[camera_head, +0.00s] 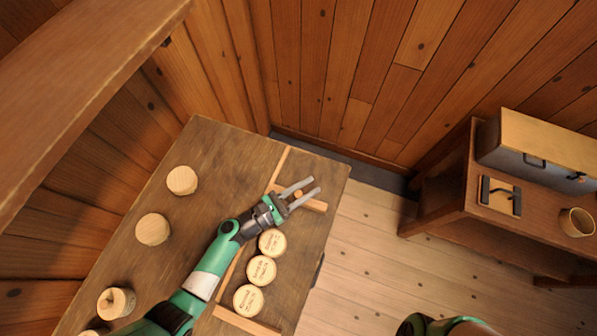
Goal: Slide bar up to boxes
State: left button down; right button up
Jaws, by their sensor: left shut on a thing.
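Three round pale boxes with writing on their lids stand in a row on the wooden table: the far box (272,242), the middle box (262,270) and the near box (248,300). A light wooden bar (318,206) lies across the row's far end, with a gap between it and the far box. My left gripper (300,192) is shut on a small knob (298,195) on the bar. Its wrist hides part of the bar and of the gap. My right gripper is out of view.
A thin wooden rail (284,166) runs along the row's left side, and a strip (246,321) closes its near end. Round wooden pieces (182,180) stand along the table's left part. A cabinet (440,192) with a mug (577,222) stands apart at right.

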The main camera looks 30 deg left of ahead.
aim_at(294, 196)
pick_arm(q)
jog(key=shift+w, duration=0.1)
jog(key=c, duration=0.6)
grip_release()
jog(key=p+v, duration=0.1)
jog(key=v, duration=0.6)
jog(key=shift+a+p, duration=0.25)
jog(key=shift+p, duration=0.05)
jog(key=shift+v, duration=1.15)
jog(key=b, duration=0.1)
jog(key=s+b, duration=0.1)
jog(key=b, duration=0.1)
jog(key=shift+s+a+f, duration=0.2)
jog(key=shift+f, duration=0.15)
jog(key=shift+s+a+r+b, duration=0.1)
jog(key=shift+s+r+b, duration=0.05)
jog(key=shift+s+b, duration=0.25)
jog(key=shift+r, duration=0.15)
